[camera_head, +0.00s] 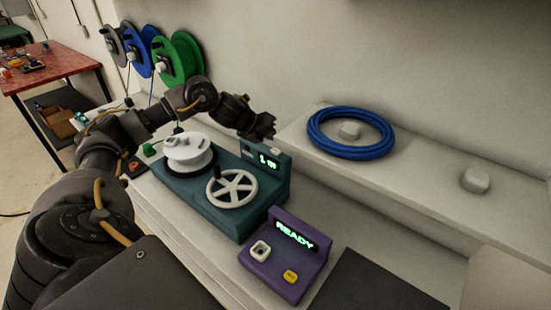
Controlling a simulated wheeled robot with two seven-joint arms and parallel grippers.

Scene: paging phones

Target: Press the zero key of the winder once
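The winder is a teal unit (197,198) on the bench in the middle, with a white spool (188,148) and a white handwheel (232,188). At its back right stands a housing with a small lit green display (268,161), whose digits are too small to read surely. A small pale block (275,151) shows at the top of this housing; I cannot tell if it is the zero key. My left gripper (266,130) is just above and behind the housing, and contact cannot be made out. Its fingers are dark and small, so their opening is unclear. My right gripper is out of view.
A purple box (282,262) with a lit READY display, a white square button and a yellow button stands in front of the winder. A blue cable coil (350,133) lies on the ledge at right. Green, blue and grey reels (180,58) hang at the back left.

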